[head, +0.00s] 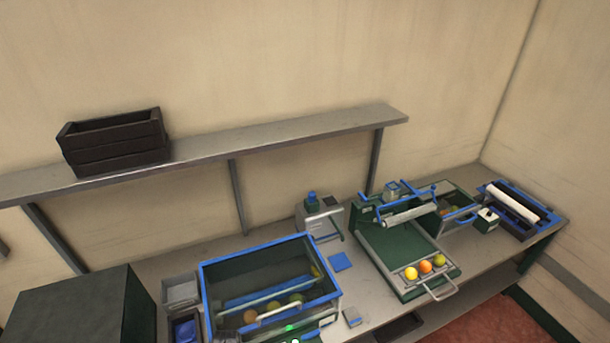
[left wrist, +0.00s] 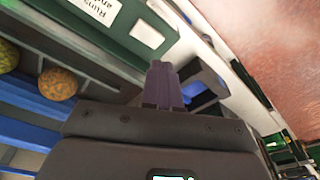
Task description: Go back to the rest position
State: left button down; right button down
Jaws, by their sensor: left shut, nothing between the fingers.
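My left gripper (left wrist: 163,84) shows in the left wrist view with its dark fingers together and nothing between them. A mottled orange fruit (left wrist: 57,84) and a greenish one (left wrist: 7,56) lie left of the fingers, behind a dark green wall with a white label (left wrist: 97,8). The fingers are apart from both fruits. My right gripper shows in neither view.
A blue-rimmed glass-topped box (head: 235,259) with fruit stands at the front of the bench. Grey and blue bins (head: 181,290) stand left. A dark crate (head: 115,143) sits on the shelf (head: 255,141).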

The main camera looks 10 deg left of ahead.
pick_arm(q)
jog(key=s+f+m+g, duration=0.1)
jog(key=s+f, duration=0.1)
jog(key=s, duration=0.7)
jog(key=s+f+m, duration=0.1)
jog(key=s+f, duration=0.1)
jog(key=s, duration=0.6)
jog(key=s+d+r+m+t, duration=0.1)
jog(key=d+r+m, duration=0.2)
jog(key=r, duration=0.6)
jog(key=s+d+r+m+t+h, duration=0.1)
jog(key=d+r+m, duration=0.1)
jog(key=r+m, duration=0.3)
jog(key=s+d+r+m+t, duration=0.1)
jog(key=r+m, duration=0.4)
jog(key=r, duration=0.9)
jog(key=d+t, duration=0.1)
jog(key=d, duration=0.1)
jog(key=shift+d+h, duration=0.3)
jog(key=shift+h, duration=0.1)
